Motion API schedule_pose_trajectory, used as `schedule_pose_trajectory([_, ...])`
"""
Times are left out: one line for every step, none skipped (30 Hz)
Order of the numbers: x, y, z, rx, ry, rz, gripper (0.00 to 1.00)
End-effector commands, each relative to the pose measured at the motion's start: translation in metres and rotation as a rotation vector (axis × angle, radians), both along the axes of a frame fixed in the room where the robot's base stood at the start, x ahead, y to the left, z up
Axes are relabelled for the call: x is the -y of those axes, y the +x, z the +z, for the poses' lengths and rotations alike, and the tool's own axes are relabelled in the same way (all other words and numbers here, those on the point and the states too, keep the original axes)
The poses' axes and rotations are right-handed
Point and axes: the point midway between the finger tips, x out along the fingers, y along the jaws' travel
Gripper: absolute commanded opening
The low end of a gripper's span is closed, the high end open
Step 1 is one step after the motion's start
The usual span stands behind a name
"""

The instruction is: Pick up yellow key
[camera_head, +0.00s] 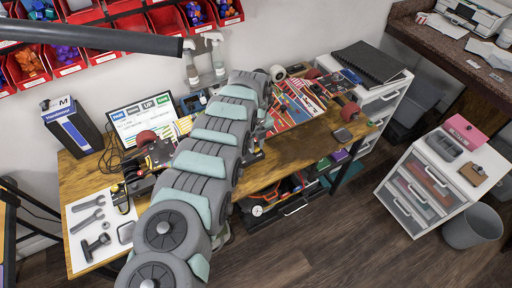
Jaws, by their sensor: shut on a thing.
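I cannot make out a yellow key. Small yellow items (184,124) lie on the wooden workbench (285,172) just left of my arm, too small to name. My large grey and teal arm runs from the bottom up across the middle of the bench and covers much of its top. My gripper does not show clearly; it seems hidden behind the arm, so I cannot see its fingers or anything in them.
A laptop (143,117), a blue and black box (70,130) and a white tool board (92,228) are on the bench's left. Spray bottles (191,68) stand behind. Colourful boards (296,103) lie right of the arm. A white drawer cabinet (432,185) stands on the right.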

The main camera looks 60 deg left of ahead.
Motion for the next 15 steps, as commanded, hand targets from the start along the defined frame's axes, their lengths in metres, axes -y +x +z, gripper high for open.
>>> schedule_pose_trajectory([0.000, 0.000, 0.000, 0.000, 0.000, 0.000, 0.00])
schedule_pose_trajectory([0.000, 0.000, 0.000, 0.000, 0.000, 0.000, 0.00])
schedule_pose_trajectory([0.000, 0.000, 0.000, 0.000, 0.000, 0.000, 0.00])
schedule_pose_trajectory([0.000, 0.000, 0.000, 0.000, 0.000, 0.000, 0.00])
schedule_pose_trajectory([0.000, 0.000, 0.001, 0.000, 0.000, 0.000, 0.00])
schedule_pose_trajectory([0.000, 0.000, 0.002, 0.000, 0.000, 0.000, 0.00])
schedule_pose_trajectory([0.000, 0.000, 0.002, 0.000, 0.000, 0.000, 0.00])
schedule_pose_trajectory([0.000, 0.000, 0.004, 0.000, 0.000, 0.000, 0.00])
schedule_pose_trajectory([0.000, 0.000, 0.006, 0.000, 0.000, -0.001, 0.00])
schedule_pose_trajectory([0.000, 0.000, 0.007, -0.001, 0.000, -0.001, 0.00])
schedule_pose_trajectory([-0.001, 0.000, 0.009, -0.001, 0.001, -0.001, 0.00])
schedule_pose_trajectory([-0.001, 0.000, 0.013, -0.001, 0.001, -0.001, 0.00])
schedule_pose_trajectory([-0.001, 0.000, 0.015, -0.001, 0.001, -0.001, 0.00])
schedule_pose_trajectory([-0.001, 0.000, 0.018, -0.001, 0.001, -0.001, 0.00])
schedule_pose_trajectory([-0.001, 0.000, 0.023, 0.000, 0.001, -0.001, 0.00])
